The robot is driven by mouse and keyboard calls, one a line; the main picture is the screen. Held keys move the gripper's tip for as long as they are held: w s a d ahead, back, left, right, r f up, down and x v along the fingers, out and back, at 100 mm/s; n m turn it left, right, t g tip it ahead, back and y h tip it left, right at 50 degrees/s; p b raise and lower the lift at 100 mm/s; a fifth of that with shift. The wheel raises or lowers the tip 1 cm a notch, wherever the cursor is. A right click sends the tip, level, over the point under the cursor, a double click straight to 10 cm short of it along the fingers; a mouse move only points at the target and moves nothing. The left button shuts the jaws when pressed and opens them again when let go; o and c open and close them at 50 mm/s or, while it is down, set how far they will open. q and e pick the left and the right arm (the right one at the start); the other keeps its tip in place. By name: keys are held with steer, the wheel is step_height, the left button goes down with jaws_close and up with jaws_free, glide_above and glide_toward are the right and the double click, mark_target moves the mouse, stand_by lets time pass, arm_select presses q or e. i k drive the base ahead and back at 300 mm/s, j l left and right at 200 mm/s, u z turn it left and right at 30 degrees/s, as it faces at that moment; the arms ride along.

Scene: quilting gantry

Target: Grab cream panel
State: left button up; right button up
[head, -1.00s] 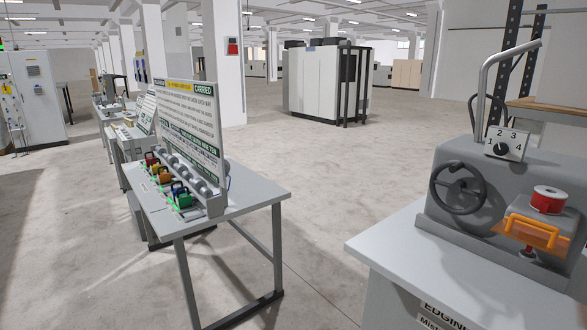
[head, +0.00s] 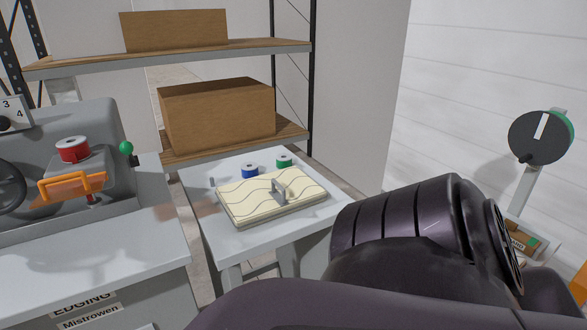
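The cream panel (head: 245,201) lies flat on a small grey table (head: 219,239) in the middle of the head view. It is a cream slab with dark wavy lines and a grey upright handle (head: 281,192) on its top. One of my dark arms fills the lower right, with its near part close to the table's right side. Neither gripper's fingers show in this view. Nothing is touching the panel.
A blue spool (head: 250,171) and a green spool (head: 284,160) stand behind the panel. The edging machine (head: 68,211) with a red spool (head: 73,149) stands on a bench to the left. A shelf with a cardboard box (head: 217,116) is behind. A dial post (head: 540,138) stands right.

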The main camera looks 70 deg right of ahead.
mark_target(252, 202)
steer(key=z, duration=2.15)
